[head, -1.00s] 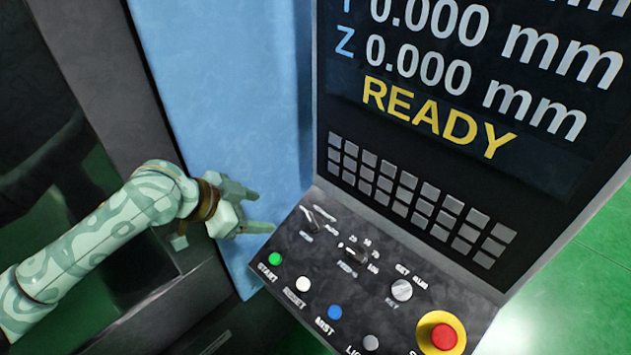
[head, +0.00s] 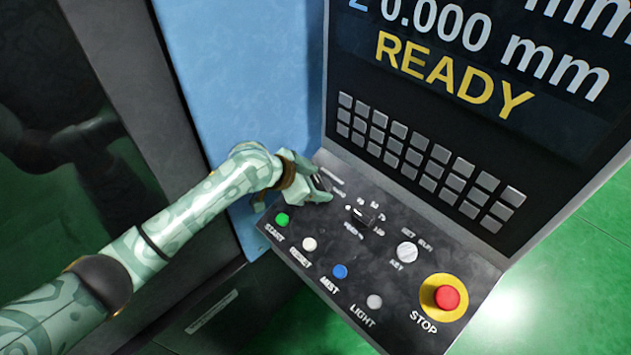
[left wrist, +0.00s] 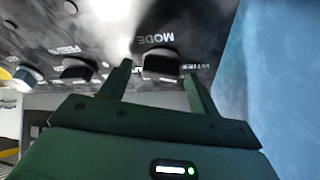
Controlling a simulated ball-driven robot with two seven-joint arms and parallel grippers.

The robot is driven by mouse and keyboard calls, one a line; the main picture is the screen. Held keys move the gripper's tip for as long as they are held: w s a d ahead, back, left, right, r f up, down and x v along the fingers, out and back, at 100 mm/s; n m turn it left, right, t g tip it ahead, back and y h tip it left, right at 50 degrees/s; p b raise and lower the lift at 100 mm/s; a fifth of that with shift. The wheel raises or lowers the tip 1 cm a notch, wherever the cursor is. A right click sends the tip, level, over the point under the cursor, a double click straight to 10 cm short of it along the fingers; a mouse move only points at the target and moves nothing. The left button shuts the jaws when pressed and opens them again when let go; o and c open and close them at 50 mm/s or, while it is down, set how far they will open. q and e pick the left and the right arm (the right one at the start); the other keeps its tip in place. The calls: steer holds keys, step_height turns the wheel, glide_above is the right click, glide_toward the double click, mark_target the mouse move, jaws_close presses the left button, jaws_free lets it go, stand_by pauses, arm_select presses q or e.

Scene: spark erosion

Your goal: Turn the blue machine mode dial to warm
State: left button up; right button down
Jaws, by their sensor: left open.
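The mode dial (left wrist: 160,66) is a dark knob on the sloping control panel, with the word MODE beside it in the left wrist view. My left gripper (left wrist: 157,70) is open, with one finger on each side of the dial. I cannot tell whether the fingers touch it. In the head view my left gripper (head: 320,184) is at the upper left corner of the panel and mostly hides the dial and its markings. The dial's setting cannot be read. My right gripper is not in view.
The panel carries another dark dial (head: 362,215), a silver key switch (head: 407,252), a green start button (head: 282,219), a blue mist button (head: 340,271) and a red stop button (head: 446,298). A screen reading READY (head: 455,75) and grey keys rise behind.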

arm_select(q)
steer(key=shift+d, duration=0.1)
steer(key=c, duration=1)
steer(key=shift+m, duration=0.4)
steer(key=m+g+b, duration=0.2)
steer(key=m, duration=0.3)
steer(key=shift+w+f, duration=0.1)
steer(key=shift+w, duration=0.05)
steer(key=m+g+b, duration=0.1)
steer(key=m+b, duration=0.1)
steer(key=m, duration=0.2)
steer(key=shift+m+g, duration=0.3)
steer(key=shift+g, duration=0.1)
steer(key=m+g+y+b, duration=0.1)
steer(key=m, duration=0.2)
steer(key=shift+m, duration=0.3)
steer(key=shift+m+g+y, duration=0.5)
steer(key=shift+m+y, duration=0.2)
steer(key=shift+m, duration=1.5)
